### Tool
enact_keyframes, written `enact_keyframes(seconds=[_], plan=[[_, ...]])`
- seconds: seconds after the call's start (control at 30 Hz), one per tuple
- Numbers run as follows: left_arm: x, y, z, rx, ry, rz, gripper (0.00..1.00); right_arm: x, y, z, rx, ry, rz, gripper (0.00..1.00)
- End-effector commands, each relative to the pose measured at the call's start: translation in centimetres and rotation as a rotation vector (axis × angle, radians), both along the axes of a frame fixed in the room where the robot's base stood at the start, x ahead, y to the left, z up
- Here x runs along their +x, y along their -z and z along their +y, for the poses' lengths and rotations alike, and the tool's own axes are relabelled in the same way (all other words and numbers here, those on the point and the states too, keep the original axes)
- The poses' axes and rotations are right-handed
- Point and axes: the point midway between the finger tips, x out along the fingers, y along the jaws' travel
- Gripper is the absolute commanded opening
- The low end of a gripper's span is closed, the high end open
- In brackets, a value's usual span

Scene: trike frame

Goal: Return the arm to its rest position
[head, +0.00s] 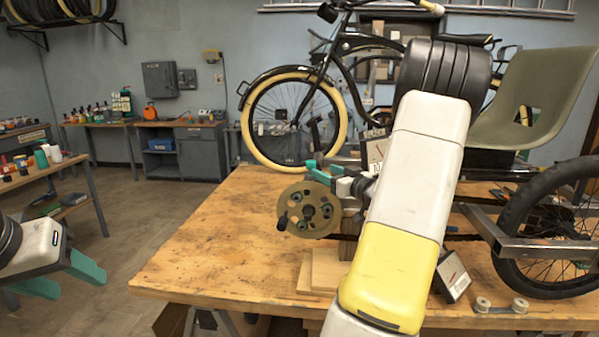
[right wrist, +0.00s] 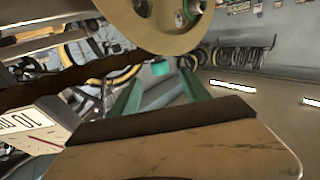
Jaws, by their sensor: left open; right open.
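My right arm reaches across the middle of the head view, in front of the trike frame (head: 535,248) on the workbench. My right gripper (head: 318,172) is beside the upper edge of the tan crank disc (head: 290,222), its teal fingers pointing left. In the right wrist view its fingers (right wrist: 163,92) are apart, with no held object visible between them. The disc (right wrist: 150,32) fills the top of that view, close to the fingers; whether they touch cannot be told. My left gripper (head: 72,282) is open and empty at the lower left, off the bench.
The wooden workbench (head: 205,255) is clear at its left. Wooden blocks (head: 322,270) lie under the disc. A black wheel (head: 550,235) and green seat (head: 540,100) are at the right. Small round parts (head: 483,304) lie near the front edge. A bicycle (head: 345,75) stands behind.

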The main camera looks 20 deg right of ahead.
Motion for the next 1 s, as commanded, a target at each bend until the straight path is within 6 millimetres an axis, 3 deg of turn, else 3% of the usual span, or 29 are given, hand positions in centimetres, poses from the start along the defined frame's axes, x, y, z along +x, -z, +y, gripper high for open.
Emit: enact_keyframes(seconds=[0.37, 0.57, 0.67, 0.77, 0.87, 1.0], plan=[[0.0, 0.0, 0.0, 0.0, 0.0, 0.0, 0.52, 0.3, -0.3, 0.3, -0.009, 0.006, 0.008, 0.55], [0.0, 0.0, 0.0, 0.0, 0.0, 0.0, 0.52, 1.7, -3.3, 3.2, -0.103, 0.115, 0.116, 0.55], [0.0, 0.0, 0.0, 0.0, 0.0, 0.0, 0.52, 1.0, -5.3, 5.7, -0.145, 0.204, 0.218, 0.55], [0.0, 0.0, 0.0, 0.0, 0.0, 0.0, 0.52, -1.3, -6.6, 8.7, -0.153, 0.271, 0.331, 0.55], [0.0, 0.0, 0.0, 0.0, 0.0, 0.0, 0.52, -5.0, -6.9, 12.2, -0.131, 0.301, 0.458, 0.55], [0.0, 0.0, 0.0, 0.0, 0.0, 0.0, 0.52, -12.0, -6.0, 18.2, -0.074, 0.262, 0.652, 0.55]])
